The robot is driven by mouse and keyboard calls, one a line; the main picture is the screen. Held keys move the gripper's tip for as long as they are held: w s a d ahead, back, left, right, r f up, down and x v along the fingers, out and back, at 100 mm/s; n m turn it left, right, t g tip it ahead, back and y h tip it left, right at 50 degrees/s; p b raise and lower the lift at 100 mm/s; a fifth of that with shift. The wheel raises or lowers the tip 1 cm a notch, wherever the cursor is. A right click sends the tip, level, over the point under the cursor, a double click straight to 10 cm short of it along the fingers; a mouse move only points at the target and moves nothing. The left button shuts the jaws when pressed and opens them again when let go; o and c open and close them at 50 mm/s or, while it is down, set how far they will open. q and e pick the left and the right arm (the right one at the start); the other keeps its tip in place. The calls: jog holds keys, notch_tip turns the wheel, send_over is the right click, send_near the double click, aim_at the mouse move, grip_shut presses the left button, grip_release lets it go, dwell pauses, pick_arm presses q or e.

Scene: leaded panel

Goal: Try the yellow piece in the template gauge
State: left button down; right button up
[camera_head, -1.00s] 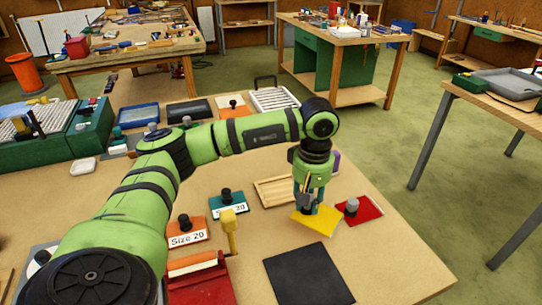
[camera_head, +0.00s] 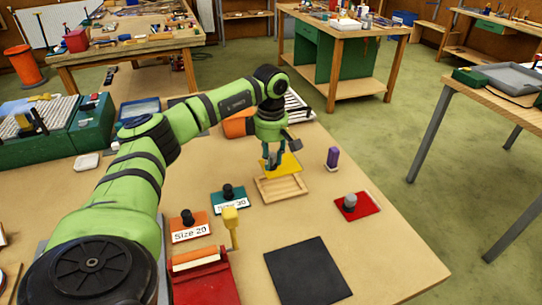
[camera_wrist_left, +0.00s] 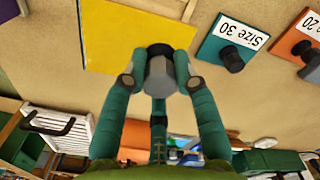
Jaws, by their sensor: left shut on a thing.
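My left gripper (camera_head: 273,162) is shut on the knob (camera_wrist_left: 160,72) of the yellow piece (camera_head: 287,166). The flat yellow plate also shows in the left wrist view (camera_wrist_left: 115,38). In the head view the piece appears above the far part of a shallow light-wood frame (camera_head: 281,190), which looks like the template gauge. It looks raised and apart from the frame, but the exact gap is hard to tell. The fingers hide part of the plate. My right gripper is not in view.
A red piece with a grey knob (camera_head: 357,206) and a purple upright thing (camera_head: 332,158) stand to the right. Teal (camera_head: 230,200) and orange (camera_head: 189,225) size-labelled pieces lie left. A black mat (camera_head: 307,272) lies in front. The table is clear between mat and frame.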

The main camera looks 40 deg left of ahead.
aim_at(271, 167)
pick_arm(q)
jog(key=shift+f+b, duration=1.85)
jog(key=shift+f, duration=1)
jog(key=shift+p, duration=0.35)
jog(key=shift+f+b, duration=0.6)
jog(key=shift+f, duration=0.35)
jog(key=c, duration=0.9)
grip_release()
notch_tip(271, 167, up, 12)
jog(key=shift+d+r, duration=0.1)
